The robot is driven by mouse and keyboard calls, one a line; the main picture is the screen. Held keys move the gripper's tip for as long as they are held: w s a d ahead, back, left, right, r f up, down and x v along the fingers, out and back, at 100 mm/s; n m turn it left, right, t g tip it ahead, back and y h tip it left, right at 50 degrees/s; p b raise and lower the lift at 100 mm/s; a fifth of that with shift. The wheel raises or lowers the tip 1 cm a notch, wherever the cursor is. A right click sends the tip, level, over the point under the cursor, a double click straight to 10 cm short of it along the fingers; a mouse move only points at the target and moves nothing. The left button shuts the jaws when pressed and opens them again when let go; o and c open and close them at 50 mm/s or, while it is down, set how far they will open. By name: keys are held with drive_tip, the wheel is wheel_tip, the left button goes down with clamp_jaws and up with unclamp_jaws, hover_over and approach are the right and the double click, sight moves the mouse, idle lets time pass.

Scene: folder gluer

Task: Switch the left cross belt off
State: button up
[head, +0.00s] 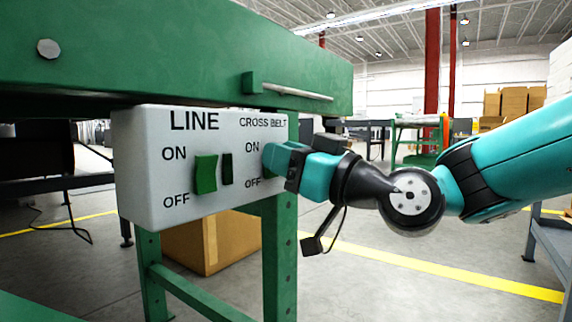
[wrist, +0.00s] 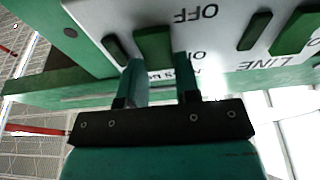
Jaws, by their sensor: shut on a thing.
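A white control box (head: 150,212) hangs under a green beam, with LINE and CROSS BELT labels, each over ON and OFF. My gripper (head: 268,158) is at the CROSS BELT side and hides that switch in the head view. In the wrist view, upside down, the green cross belt switch (wrist: 154,42) shows at the tips of my gripper (wrist: 158,62). The fingers are shut on it, near its ON end; the OFF label is farther off. I cannot tell which way the switch is tipped.
The green LINE switch (head: 206,174) with a dark strip (head: 227,169) sits just left of my gripper. The green beam (head: 180,60) runs close above, with a pale rod (head: 297,91). A cardboard box (head: 205,245) stands below, behind a green leg (head: 280,250).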

drive_tip(key=shift+s, duration=0.1)
drive_tip(key=o, duration=0.9)
